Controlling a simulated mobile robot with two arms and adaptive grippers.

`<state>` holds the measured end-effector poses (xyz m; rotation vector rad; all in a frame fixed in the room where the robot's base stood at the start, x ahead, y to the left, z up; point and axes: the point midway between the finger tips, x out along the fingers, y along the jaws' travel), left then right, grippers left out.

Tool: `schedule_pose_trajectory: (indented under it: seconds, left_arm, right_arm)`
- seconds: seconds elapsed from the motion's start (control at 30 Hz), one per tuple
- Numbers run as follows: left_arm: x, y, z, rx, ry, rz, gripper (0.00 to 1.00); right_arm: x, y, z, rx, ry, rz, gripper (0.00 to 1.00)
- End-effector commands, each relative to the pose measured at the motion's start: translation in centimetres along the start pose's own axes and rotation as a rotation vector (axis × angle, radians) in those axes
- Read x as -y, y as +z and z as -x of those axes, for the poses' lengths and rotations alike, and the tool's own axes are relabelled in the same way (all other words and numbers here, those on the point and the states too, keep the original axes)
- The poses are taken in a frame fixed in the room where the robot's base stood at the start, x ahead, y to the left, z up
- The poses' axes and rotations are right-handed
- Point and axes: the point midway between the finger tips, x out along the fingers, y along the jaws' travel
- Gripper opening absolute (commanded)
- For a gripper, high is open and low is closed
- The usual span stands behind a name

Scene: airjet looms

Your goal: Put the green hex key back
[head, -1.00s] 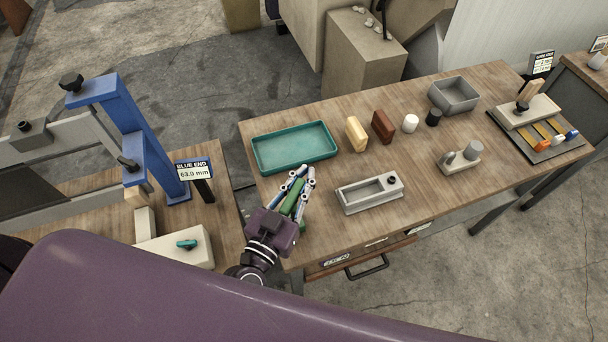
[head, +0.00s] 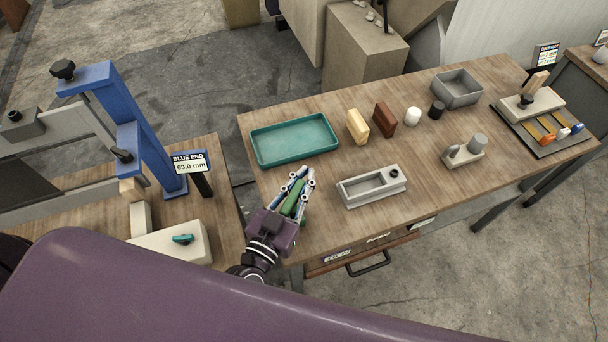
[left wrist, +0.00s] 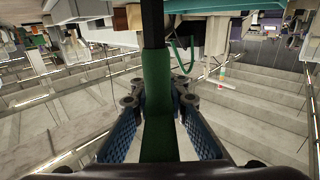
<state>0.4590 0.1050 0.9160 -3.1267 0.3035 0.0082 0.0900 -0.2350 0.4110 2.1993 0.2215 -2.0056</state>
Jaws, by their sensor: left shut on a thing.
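The green hex key (head: 293,203) is held in my left gripper (head: 298,183), which is shut on its green grip. In the left wrist view the green grip (left wrist: 158,100) lies between the two fingers of the gripper (left wrist: 158,95), with a dark shaft running up out of frame. In the head view the gripper is over the near left part of the wooden table, left of the grey tray with a black knob (head: 370,187) and below the teal tray (head: 295,140). My right gripper is not in view.
On the table stand a yellow block (head: 358,127), a brown block (head: 384,119), a white cylinder (head: 413,116), a black cylinder (head: 437,110) and a grey bin (head: 456,88). A dark board (head: 545,130) with tools is at the right. A blue clamp frame (head: 145,130) stands left.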

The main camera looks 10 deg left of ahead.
Motion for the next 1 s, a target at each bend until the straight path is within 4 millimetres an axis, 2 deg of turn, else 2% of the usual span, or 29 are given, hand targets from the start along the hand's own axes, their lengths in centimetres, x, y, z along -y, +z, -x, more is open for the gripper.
schedule_pose_trajectory:
  seconds: [0.23, 0.27, 0.47, 0.7, 1.0]
  left_arm:
    - [0.00, 1.17, -0.02, -0.001, 0.000, -0.002, 0.00]
    - [0.01, 1.11, -0.02, -0.001, 0.000, -0.002, 0.12]
    - [0.01, 1.04, -0.01, -0.001, 0.000, -0.001, 0.34]
    - [0.01, 1.07, 0.00, 0.000, 0.000, -0.001, 0.34]
    - [0.00, 1.11, 0.01, 0.001, 0.000, -0.001, 0.63]
  right_arm:
    - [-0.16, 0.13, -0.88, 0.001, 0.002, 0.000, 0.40]
    - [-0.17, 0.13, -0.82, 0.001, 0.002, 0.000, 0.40]
    - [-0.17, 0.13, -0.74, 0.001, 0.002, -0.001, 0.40]
    - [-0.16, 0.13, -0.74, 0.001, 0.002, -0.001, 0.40]
    - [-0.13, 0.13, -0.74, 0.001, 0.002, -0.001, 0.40]
